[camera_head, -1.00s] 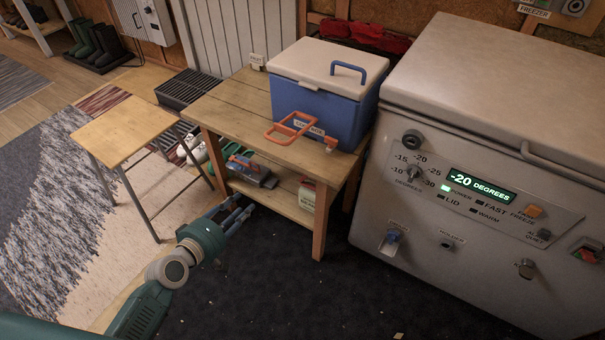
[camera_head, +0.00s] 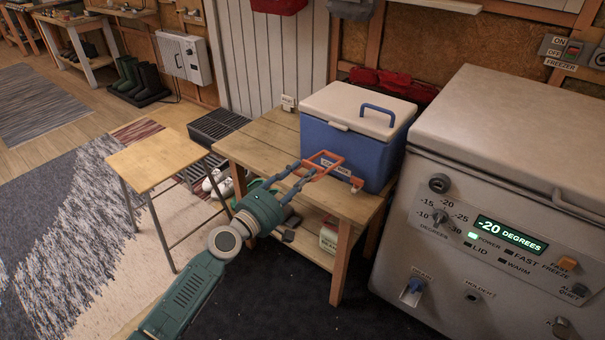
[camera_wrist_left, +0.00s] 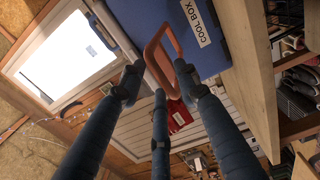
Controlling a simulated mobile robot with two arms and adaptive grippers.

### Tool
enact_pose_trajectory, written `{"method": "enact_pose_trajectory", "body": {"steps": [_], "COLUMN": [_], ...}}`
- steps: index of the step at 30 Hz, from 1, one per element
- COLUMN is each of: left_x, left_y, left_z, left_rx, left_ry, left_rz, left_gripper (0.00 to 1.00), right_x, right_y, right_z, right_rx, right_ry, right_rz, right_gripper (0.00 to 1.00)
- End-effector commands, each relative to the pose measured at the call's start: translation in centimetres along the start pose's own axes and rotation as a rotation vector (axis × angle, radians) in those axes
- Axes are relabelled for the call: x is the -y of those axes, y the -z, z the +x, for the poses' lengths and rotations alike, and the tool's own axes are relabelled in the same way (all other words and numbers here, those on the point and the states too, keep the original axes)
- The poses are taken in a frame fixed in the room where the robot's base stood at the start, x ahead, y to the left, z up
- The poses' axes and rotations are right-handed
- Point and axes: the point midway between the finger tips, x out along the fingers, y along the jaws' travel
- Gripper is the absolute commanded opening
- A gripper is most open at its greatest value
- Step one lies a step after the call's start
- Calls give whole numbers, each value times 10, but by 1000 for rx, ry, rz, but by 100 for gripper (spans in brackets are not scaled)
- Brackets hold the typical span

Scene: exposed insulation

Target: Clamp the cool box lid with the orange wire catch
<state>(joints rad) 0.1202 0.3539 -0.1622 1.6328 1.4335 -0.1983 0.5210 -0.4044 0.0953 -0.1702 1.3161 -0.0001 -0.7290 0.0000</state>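The blue cool box (camera_head: 345,143) stands on the wooden bench, with its cream lid (camera_head: 350,103) resting on top. The orange wire catch (camera_head: 331,157) is a loop at the box's front, sticking outward below the lid rim. My left gripper (camera_head: 308,170) is at the catch, with its blue fingers reaching in from the lower left. In the left wrist view, the three fingers (camera_wrist_left: 158,82) are spread apart around the lower end of the orange loop (camera_wrist_left: 163,50), beside the COOL BOX label (camera_wrist_left: 195,22). Contact with the wire cannot be told. My right gripper is not in view.
The bench (camera_head: 268,143) has free top to the left of the box and a lower shelf with items. A large chest freezer (camera_head: 480,190) stands close on the right. A small wooden stool (camera_head: 155,160) stands at the left.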

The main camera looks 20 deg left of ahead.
Motion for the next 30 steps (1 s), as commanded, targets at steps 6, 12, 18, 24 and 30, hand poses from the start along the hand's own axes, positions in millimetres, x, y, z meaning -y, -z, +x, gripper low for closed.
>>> {"method": "enact_pose_trajectory", "body": {"steps": [6, 12, 18, 24, 30], "left_x": [1, 1, 1, 1, -4], "left_y": [-1, -1, -1, 0, 4], "left_z": [9, 9, 9, 9, 21], "left_rx": [1, 1, 1, 1, 0], "left_ry": [1, 1, 1, 2, 0], "left_rz": [0, 1, 1, 1, 2], "left_gripper": [32, 30, 0, 0, 0], "right_x": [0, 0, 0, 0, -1], "right_y": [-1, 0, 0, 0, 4], "right_z": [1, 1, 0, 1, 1], "right_rx": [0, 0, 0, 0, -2], "right_ry": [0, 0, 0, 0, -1], "right_rz": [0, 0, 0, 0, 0], "right_gripper": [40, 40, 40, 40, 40]}}
